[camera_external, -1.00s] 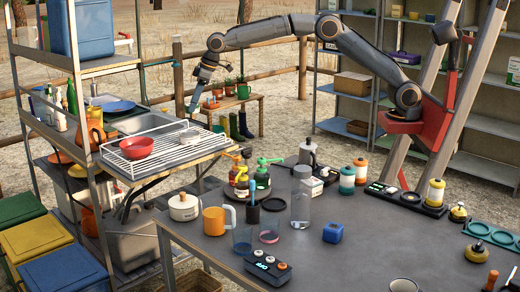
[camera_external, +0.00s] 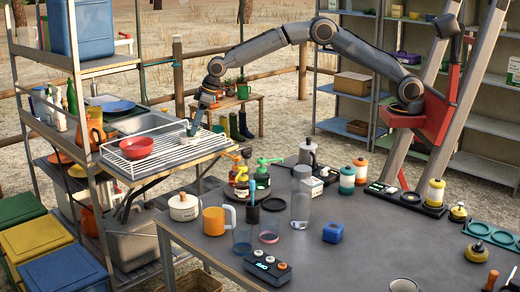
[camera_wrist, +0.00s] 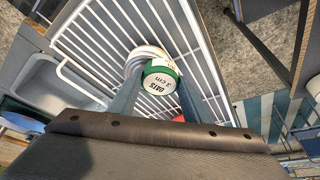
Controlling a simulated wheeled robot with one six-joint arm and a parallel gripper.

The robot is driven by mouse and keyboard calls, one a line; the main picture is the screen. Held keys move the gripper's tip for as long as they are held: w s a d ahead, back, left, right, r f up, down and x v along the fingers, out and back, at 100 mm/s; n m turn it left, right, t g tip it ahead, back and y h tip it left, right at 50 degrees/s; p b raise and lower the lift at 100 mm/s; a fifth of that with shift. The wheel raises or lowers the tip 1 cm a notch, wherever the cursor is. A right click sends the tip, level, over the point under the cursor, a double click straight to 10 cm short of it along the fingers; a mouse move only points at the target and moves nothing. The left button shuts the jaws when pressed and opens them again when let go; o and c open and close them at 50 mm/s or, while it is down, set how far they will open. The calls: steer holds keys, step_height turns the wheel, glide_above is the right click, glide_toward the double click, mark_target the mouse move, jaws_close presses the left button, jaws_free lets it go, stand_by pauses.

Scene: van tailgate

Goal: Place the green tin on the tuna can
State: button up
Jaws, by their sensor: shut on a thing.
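The green tin (camera_wrist: 160,80) has a white lid reading "OATS 3 cm". It sits between the two fingers of my gripper (camera_wrist: 158,92), which is shut on it. The pale, round tuna can (camera_wrist: 146,52) shows behind the tin in the wrist view, partly covered by it. In the external view the can (camera_external: 189,140) is on the white wire rack, with my gripper (camera_external: 194,128) just above it, pointing down. The tin is too small to make out there. I cannot tell whether tin and can touch.
The red bowl (camera_external: 137,147) sits on the wire rack (camera_external: 165,151) left of the can; its edge shows in the wrist view (camera_wrist: 179,118). A sink (camera_external: 140,121) lies behind the rack. A shelf of bottles stands left; the rack's middle is clear.

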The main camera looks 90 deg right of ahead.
steer(key=shift+f, duration=0.15)
steer(key=o, duration=1.1)
steer(key=shift+r, duration=0.4)
steer(key=b+v, duration=0.3)
steer(key=v, duration=0.8)
steer(key=shift+s+r, duration=0.2)
steer(key=shift+r, duration=0.05)
steer(key=s+f+g, duration=0.1)
steer(key=s+f, duration=0.4)
steer(key=s, duration=1.1)
steer(key=s+f+g, duration=0.1)
steer(key=s+f, duration=0.4)
steer(key=s, duration=1.1)
steer(key=s+d+f+m+g, duration=0.1)
steer(key=s+f, duration=0.4)
steer(key=s, duration=1.1)
steer(key=shift+s+f+g, duration=0.1)
steer(key=shift+f+g, duration=0.05)
steer(key=shift+g, duration=0.45)
